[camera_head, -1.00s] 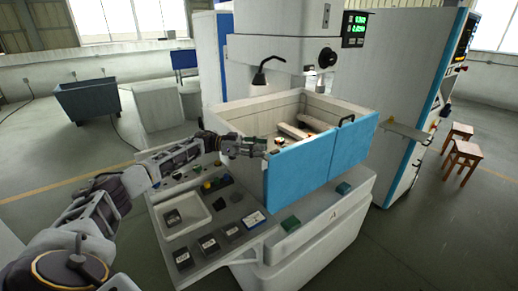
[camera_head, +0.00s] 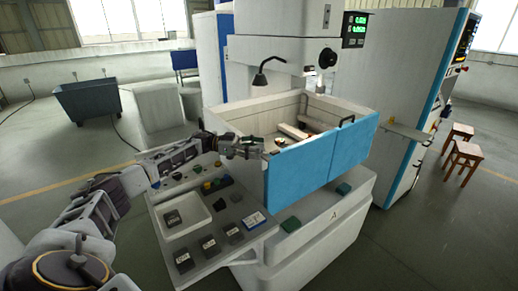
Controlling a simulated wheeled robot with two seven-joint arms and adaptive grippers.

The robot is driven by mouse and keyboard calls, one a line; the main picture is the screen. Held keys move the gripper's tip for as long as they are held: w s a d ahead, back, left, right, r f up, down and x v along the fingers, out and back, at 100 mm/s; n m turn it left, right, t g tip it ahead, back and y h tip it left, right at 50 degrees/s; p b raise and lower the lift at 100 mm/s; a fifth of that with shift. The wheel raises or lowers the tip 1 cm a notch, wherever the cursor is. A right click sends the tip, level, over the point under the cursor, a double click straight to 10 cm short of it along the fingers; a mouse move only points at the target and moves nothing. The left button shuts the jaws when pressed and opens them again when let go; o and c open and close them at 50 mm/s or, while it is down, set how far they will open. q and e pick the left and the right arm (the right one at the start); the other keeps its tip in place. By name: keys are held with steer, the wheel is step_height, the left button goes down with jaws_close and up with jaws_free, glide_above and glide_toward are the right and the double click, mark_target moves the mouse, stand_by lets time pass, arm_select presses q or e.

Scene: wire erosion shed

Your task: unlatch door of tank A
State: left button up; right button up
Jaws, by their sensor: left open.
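Tank A (camera_head: 225,112) is a pale open-topped box on a white machine base marked "A". Its front is a blue door (camera_head: 300,172) of two panels, which stands closed. My left gripper (camera_head: 262,147) is at the tank's left front corner, close to the top left edge of the blue door. It is open; I cannot tell whether it touches anything. A latch at that corner is not clearly visible behind the fingers. My right gripper is not in view.
A control panel with a white tray (camera_head: 204,219), black blocks and buttons lies below my left arm. A dark lamp (camera_head: 262,76) and the machine head stand over the tank. A tall cabinet (camera_head: 405,75) is at the right, with wooden stools (camera_head: 462,155) beyond.

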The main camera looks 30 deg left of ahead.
arm_select(q)
steer(key=v, duration=1)
steer(key=shift+a, duration=0.4)
steer(key=shift+s+f, duration=0.1)
